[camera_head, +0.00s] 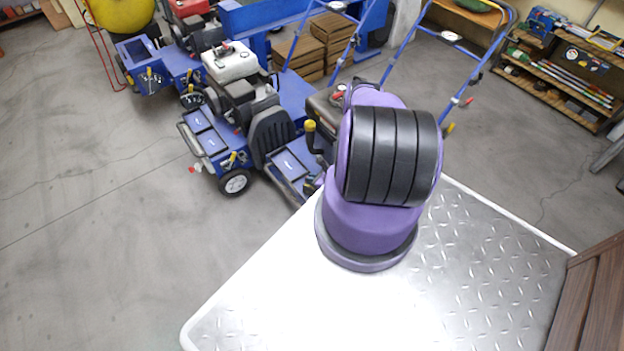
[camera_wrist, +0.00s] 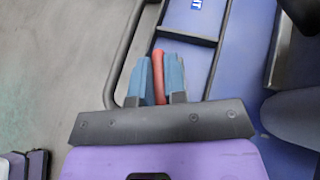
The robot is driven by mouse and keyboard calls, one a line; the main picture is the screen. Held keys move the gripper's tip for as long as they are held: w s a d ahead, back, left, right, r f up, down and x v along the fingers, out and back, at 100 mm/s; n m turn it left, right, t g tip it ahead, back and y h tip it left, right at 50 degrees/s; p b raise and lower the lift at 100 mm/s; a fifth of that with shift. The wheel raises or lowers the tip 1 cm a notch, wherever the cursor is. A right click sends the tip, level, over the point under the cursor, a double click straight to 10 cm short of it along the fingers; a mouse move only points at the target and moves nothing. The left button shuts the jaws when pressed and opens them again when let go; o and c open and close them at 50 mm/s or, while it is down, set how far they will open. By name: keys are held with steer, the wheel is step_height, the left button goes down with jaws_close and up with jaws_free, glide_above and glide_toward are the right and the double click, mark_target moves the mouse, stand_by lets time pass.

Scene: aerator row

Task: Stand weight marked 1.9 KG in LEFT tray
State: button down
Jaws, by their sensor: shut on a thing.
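In the wrist view my gripper (camera_wrist: 161,62) has two blue fingers shut on a narrow red weight (camera_wrist: 158,82). No marking on it can be read from here. Beyond the fingertips is a blue tray with dark raised edges, split by a dark divider (camera_wrist: 187,37). A small blue label with white letters (camera_wrist: 196,4) is cut off at the top edge, so I cannot tell which tray this is. I cannot tell whether the weight touches the tray. In the head view my arm hides the gripper and the weight.
A dark tubular rail (camera_wrist: 124,60) runs beside the tray, with grey floor to its left. The head view shows blue wheeled machines in a row, including the middle one (camera_head: 208,143) with yellow-tipped levers. A shelf rack (camera_head: 560,75) stands back right. Floor at left is clear.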

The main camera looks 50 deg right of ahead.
steer(key=c, duration=1.2)
jaws_free()
steer(key=shift+f, duration=0.1)
steer(key=shift+o, duration=0.2)
steer(key=v, duration=1.2)
